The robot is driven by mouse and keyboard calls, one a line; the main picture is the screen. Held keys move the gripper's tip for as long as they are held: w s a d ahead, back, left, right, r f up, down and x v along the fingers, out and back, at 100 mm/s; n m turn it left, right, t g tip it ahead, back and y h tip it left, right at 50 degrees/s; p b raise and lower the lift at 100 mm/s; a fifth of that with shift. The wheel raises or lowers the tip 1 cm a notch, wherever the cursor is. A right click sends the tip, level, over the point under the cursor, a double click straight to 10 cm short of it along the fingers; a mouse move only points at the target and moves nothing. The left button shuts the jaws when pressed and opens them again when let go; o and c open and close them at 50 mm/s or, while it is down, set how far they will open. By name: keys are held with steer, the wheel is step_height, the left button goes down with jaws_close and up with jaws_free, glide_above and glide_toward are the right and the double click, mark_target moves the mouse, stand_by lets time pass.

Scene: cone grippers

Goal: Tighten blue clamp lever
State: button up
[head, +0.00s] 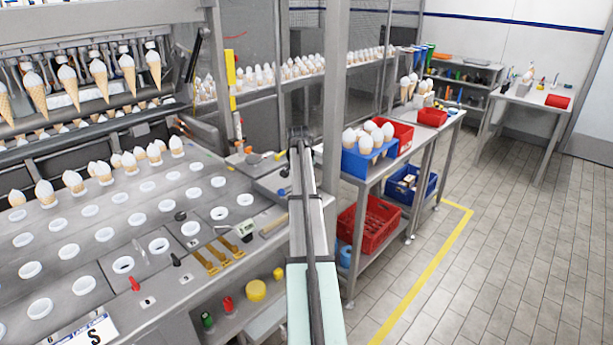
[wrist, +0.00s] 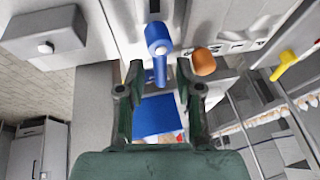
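The blue clamp lever (wrist: 158,42) shows in the wrist view at top centre, with a round blue hub and a narrow arm pointing down the picture. My gripper (wrist: 160,92) is open. Its two dark green fingers stand left and right of the line of the lever, and the lever's lower end lies close to the gap between the fingertips. I see no finger touching it. In the head view my arm reaches away toward the far end of the machine, and its fingers cannot be made out there. A small blue part (head: 283,191) shows left of the arm; I cannot tell if it is the lever.
An orange knob (wrist: 203,61) sits just right of the lever, and a yellow handle (wrist: 284,64) is farther right. A grey box (wrist: 45,35) is at upper left. In the head view, a blue cone rack (head: 362,160) and a red crate (head: 370,224) stand right of my arm.

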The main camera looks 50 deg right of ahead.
steer(key=shift+r, duration=0.15)
steer(key=v, duration=1.1)
steer(key=shift+a+r, duration=0.25)
steer(key=shift+r, duration=0.05)
